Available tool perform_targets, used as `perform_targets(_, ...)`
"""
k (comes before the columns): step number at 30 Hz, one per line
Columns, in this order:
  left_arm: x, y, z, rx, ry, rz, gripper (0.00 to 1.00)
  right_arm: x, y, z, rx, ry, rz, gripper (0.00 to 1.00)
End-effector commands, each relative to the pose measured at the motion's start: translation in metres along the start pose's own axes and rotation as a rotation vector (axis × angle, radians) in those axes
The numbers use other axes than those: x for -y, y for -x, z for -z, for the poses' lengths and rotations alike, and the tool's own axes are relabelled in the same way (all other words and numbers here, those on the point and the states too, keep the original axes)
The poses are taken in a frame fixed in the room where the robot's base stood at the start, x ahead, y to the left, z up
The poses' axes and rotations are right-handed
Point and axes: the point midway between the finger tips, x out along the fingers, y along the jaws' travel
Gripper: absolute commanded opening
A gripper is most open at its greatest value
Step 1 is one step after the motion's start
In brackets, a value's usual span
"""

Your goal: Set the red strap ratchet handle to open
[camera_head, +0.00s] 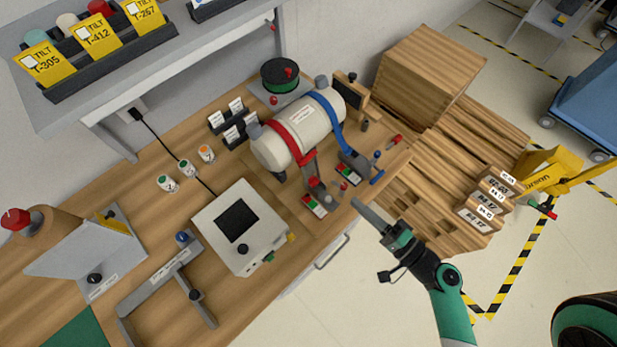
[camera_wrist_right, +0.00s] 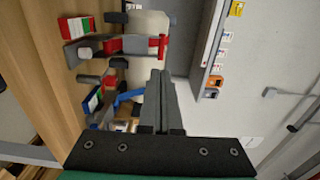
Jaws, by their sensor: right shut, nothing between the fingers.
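A white tank (camera_head: 318,121) lies across a cradle on the wooden bench, with a red strap (camera_head: 284,140) and a blue strap (camera_head: 330,119) around it. The red strap ratchet (camera_head: 316,188) sits at the front bench edge by a red, white and green label; it also shows at the upper left of the right wrist view (camera_wrist_right: 135,43). I cannot tell its handle's exact angle. My right gripper (camera_head: 358,204) is shut and empty, off the bench's front edge, to the right of the red ratchet and apart from it. The gripper also shows in the wrist view (camera_wrist_right: 158,78). My left gripper is not in view.
The blue strap ratchet (camera_head: 353,164) stands close to the right of the red one, with a blue handle (camera_head: 377,176) nearby. A control box (camera_head: 240,228) stands to the left. Wooden crates (camera_head: 425,75) and pallets are at the right. Open floor lies before the bench.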

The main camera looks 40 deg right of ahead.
Motion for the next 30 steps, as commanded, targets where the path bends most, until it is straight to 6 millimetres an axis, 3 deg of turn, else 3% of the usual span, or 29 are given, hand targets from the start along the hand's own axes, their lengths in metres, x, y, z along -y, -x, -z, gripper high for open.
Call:
perform_targets(5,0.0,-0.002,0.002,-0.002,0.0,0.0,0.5,0.002,-0.002,0.002,-0.003,0.003,0.001,0.0)
perform_targets(11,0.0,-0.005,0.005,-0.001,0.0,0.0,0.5,0.003,-0.02,0.001,0.006,0.004,0.002,0.0)
perform_targets(24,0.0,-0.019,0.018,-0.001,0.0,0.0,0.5,0.004,-0.112,0.001,0.002,0.002,0.003,0.0)
perform_targets(30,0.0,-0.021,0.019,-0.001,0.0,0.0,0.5,0.003,-0.136,0.002,-0.002,0.002,0.002,0.0)
